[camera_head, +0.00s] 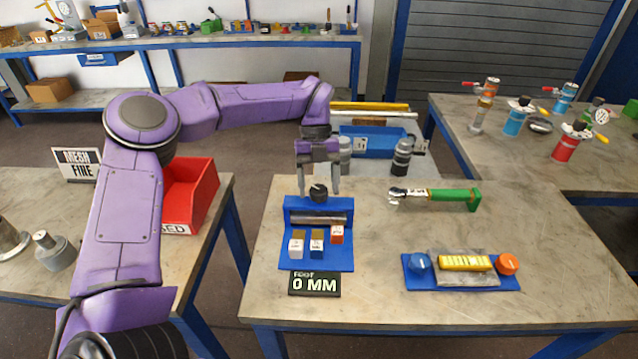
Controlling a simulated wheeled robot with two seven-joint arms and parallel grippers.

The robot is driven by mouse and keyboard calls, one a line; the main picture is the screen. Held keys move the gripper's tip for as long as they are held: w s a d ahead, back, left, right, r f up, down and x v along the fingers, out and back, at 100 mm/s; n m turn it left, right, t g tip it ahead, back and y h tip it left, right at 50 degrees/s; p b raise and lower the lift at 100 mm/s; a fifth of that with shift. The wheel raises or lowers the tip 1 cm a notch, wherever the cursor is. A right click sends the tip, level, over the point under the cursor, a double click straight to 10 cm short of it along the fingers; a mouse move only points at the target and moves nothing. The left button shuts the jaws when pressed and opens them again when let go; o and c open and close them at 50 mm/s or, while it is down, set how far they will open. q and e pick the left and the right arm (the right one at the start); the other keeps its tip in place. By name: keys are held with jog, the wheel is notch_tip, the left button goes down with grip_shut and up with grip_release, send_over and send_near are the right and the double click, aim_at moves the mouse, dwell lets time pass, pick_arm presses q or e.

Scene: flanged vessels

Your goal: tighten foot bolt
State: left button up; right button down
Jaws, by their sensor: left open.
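My left gripper (318,183) points straight down over the back of a blue fixture (316,261) on the near table. It is open, with its fingers on either side of a dark round knob (318,192) that stands at the fixture's back edge. I cannot tell whether the fingers touch it. The fixture holds a grey bar and several small blocks. A dark sign (314,284) reading "FOOT 0 MM" lies at its front. A wrench with a green handle (454,198) and metal head lies to the right. My right gripper is not in view.
A blue tray with a yellow block (464,263) and orange and blue knobs sits at the table's front right. A red bin (190,196) stands on the left table. Valves (571,142) stand on the right table. The near table's middle is clear.

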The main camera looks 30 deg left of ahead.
pick_arm(q)
jog(key=shift+s, duration=0.15)
jog(key=c, duration=1)
